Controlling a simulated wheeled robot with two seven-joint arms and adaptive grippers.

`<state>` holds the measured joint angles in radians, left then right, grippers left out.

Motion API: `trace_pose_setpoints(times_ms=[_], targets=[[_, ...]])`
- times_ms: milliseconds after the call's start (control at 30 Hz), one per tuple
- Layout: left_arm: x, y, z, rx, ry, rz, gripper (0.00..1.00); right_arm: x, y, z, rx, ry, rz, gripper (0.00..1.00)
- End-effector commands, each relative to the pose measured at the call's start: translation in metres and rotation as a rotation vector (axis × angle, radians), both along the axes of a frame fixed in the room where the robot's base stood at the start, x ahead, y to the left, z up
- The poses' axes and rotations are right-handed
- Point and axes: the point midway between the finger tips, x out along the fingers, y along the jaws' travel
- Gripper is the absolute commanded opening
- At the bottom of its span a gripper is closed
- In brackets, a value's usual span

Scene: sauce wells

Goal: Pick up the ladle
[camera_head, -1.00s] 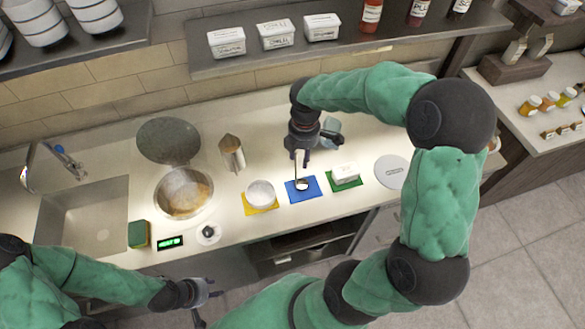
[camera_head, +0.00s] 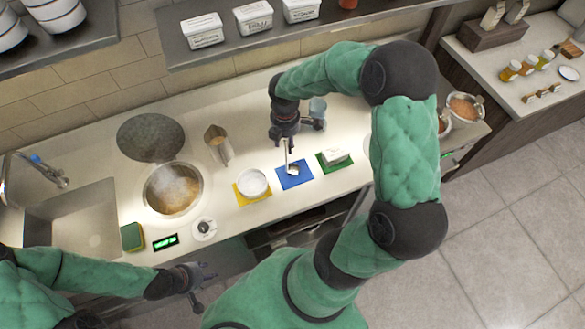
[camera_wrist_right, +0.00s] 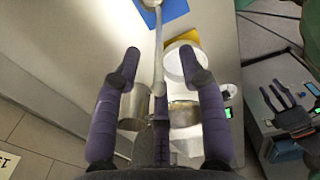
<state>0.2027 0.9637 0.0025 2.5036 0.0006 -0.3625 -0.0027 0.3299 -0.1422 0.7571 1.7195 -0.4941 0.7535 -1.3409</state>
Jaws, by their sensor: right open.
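The ladle (camera_head: 292,169) stands with its bowl on the blue mat (camera_head: 305,181) and its thin handle rising to my right gripper (camera_head: 287,139). In the right wrist view my right gripper (camera_wrist_right: 159,68) is open, with one finger on each side of the ladle's handle (camera_wrist_right: 159,45). The fingers are apart from the handle there. The ladle's bowl (camera_wrist_right: 152,3) is cut off by the top edge of that view. My left gripper (camera_head: 199,284) is open and empty in front of the counter, low in the head view.
A white bowl (camera_head: 252,183) stands on a yellow mat left of the blue one. A white tub (camera_head: 335,156) sits on a green mat to the right. A pot of soup (camera_head: 172,189), a metal jug (camera_head: 217,143) and a bluish cup (camera_head: 318,108) are nearby. A shelf overhangs the back.

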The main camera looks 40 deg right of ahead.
Motion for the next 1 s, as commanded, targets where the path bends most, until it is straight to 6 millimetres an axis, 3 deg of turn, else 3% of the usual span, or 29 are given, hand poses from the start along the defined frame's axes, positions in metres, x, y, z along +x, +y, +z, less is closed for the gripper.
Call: trace_pose_setpoints(times_ms=[200, 467, 633, 1000], targets=[[0.0, 0.0, 0.001, 0.0, 0.0, 0.0, 0.4, 0.0, -0.001, -0.024, 0.0, 0.001, 0.0, 0.41], [0.0, 0.0, 0.001, 0.0, 0.0, 0.0, 0.4, 0.001, -0.001, -0.027, 0.0, -0.001, 0.0, 0.41], [0.0, 0.0, 0.001, 0.0, 0.0, 0.0, 0.4, 0.001, -0.001, -0.027, 0.0, -0.001, 0.0, 0.0], [0.0, 0.0, 0.001, 0.0, 0.0, 0.0, 0.4, 0.001, -0.001, -0.026, 0.0, -0.001, 0.0, 0.0]])
